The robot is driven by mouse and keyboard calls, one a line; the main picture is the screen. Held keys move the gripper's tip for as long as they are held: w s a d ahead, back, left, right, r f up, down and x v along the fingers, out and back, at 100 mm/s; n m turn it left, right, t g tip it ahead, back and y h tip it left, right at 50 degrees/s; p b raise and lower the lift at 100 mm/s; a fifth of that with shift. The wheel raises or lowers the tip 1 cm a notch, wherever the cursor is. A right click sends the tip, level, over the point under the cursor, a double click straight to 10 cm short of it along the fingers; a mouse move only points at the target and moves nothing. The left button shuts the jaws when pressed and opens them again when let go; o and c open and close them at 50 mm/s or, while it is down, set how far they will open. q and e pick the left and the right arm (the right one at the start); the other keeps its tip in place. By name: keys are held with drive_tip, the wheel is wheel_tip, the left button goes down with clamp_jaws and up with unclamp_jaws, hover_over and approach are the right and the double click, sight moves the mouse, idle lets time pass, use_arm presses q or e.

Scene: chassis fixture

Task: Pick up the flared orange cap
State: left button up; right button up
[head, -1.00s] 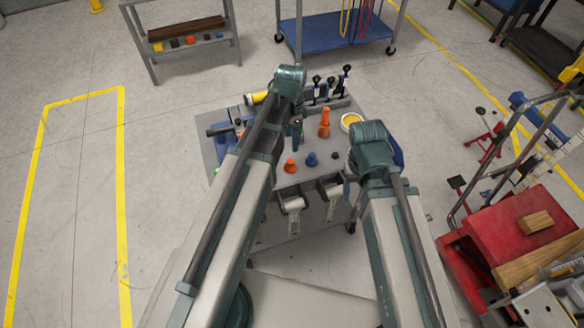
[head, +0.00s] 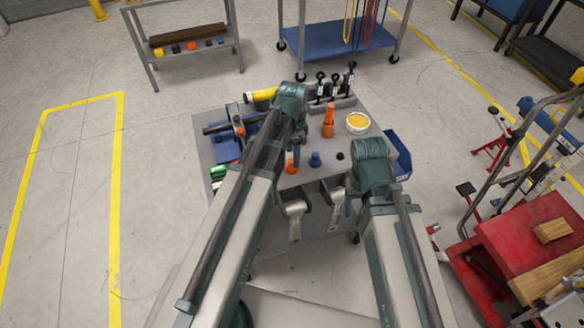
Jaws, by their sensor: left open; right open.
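A small flared orange cap (head: 291,167) stands on the grey worktop near its front edge, left of a similar blue cap (head: 315,160). My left arm partly covers the area beside it. My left gripper (head: 297,141) points down just behind and above the orange cap; it is open and empty, and I cannot tell whether it touches the cap. My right gripper (head: 349,194) is open at the front right of the worktop, apart from the caps and partly hidden by its own arm.
A taller orange piece (head: 328,122) stands behind the caps, beside a round tub of yellow (head: 357,122). Black-knobbed clamps (head: 335,85) line the back. A blue bin (head: 400,160) hangs at the right. A small black knob (head: 340,156) is right of the blue cap.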

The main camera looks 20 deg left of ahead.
use_arm(q)
wheel_tip(320, 180, down, 4)
drive_tip(key=b, duration=0.3)
drive_tip(key=shift+a+f, duration=0.1)
clamp_jaws()
